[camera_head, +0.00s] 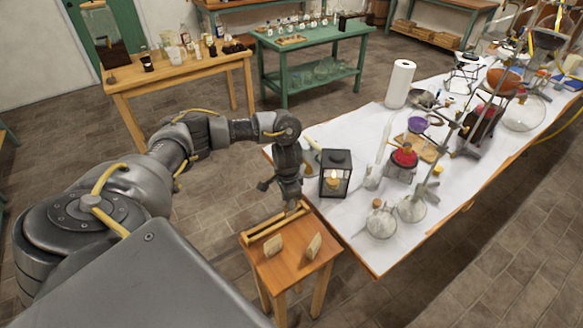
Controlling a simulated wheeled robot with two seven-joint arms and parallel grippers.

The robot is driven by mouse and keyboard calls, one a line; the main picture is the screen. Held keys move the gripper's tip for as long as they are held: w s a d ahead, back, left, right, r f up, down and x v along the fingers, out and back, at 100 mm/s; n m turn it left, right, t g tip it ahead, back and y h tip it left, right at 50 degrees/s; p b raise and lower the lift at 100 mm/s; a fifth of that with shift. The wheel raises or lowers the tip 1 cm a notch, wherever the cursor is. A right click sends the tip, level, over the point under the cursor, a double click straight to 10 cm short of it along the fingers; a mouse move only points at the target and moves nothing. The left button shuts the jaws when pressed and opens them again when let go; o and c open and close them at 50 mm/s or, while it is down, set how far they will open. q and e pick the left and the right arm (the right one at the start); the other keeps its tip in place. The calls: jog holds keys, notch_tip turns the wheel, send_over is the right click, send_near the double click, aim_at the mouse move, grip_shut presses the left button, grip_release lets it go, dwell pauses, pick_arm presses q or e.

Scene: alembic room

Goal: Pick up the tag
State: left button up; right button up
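Two small pale tan pieces stand upright on a small wooden side table (288,276): a left one (273,246) and a right one (313,246). They look like tags, but no marking is readable. My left gripper (292,208) points down at the far edge of this table, behind both pieces and apart from them. It is by the right end of a low wooden rail or rack (262,230). A small tan bit shows at its fingertips; I cannot tell whether it is held or part of the rack. The fingers are too dark and small to read. My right gripper is out of view.
A long white-covered table (345,215) stands just right, with a black lantern (336,173), flasks (381,222) and a paper towel roll (399,84). A wooden table (180,76) and a green table (325,38) stand behind. The side table's front is clear.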

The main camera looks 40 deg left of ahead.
pick_arm(q)
jog(key=shift+a+f, duration=0.1)
jog(key=shift+f, duration=0.25)
jog(key=shift+s+a+f, duration=0.1)
jog(key=shift+a+f, duration=0.1)
jog(key=shift+f, duration=1.1)
jog(key=shift+s+a+f, duration=0.1)
jog(key=shift+a+f, duration=0.1)
jog(key=shift+f, duration=1.05)
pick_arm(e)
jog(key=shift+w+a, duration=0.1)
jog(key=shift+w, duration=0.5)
pick_arm(q)
jog(key=shift+c, duration=0.3)
grip_shut()
